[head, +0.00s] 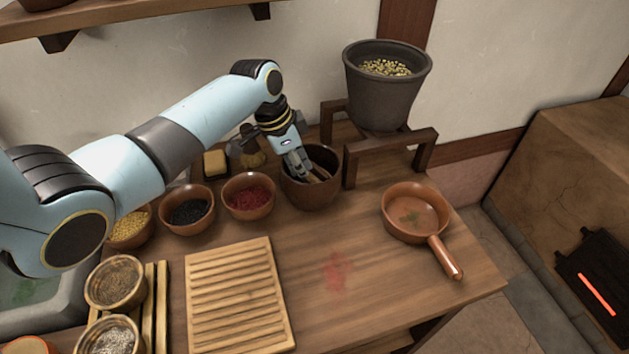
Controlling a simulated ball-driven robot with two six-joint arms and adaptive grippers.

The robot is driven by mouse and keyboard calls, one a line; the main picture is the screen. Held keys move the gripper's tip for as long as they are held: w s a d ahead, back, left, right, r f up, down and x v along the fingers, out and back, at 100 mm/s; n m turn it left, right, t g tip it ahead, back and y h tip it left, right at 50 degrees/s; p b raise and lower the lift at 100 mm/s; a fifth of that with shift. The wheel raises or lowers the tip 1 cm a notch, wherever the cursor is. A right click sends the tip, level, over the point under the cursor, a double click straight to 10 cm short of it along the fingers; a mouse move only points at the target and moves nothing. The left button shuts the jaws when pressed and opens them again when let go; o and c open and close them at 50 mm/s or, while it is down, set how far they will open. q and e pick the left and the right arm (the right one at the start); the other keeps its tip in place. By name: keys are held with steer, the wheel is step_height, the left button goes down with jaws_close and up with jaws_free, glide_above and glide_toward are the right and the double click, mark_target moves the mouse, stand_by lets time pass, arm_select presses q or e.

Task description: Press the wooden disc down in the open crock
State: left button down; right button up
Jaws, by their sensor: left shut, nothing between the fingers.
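The open crock (314,196) is a dark brown round pot near the back of the wooden table. Part of the pale wooden disc (318,174) shows inside its mouth; the rest is hidden behind my gripper and the crock's rim. My left gripper (301,177) points down at the crock's mouth from the upper left, its fingers shut with nothing between them. Its tips are at or just inside the opening, over the disc; I cannot tell whether they touch it. My right gripper is not in view.
Bowls of red (249,196) and black (187,209) contents stand left of the crock. A wooden stand (424,150) with a dark pot (386,92) is close on its right. A handled pan (415,212) and slatted board (238,297) lie in front. A red stain marks clear table between them.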

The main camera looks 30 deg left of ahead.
arm_select(q)
steer(key=shift+f+b, duration=0.35)
steer(key=shift+f, duration=0.3)
steer(key=shift+s, duration=0.15)
stand_by(0.7)
stand_by(0.3)
stand_by(0.4)
step_height(320, 180, up, 2)
steer(key=shift+r+p, duration=0.15)
steer(key=shift+p, duration=1.1)
step_height(320, 180, up, 8)
steer(key=p, duration=0.8)
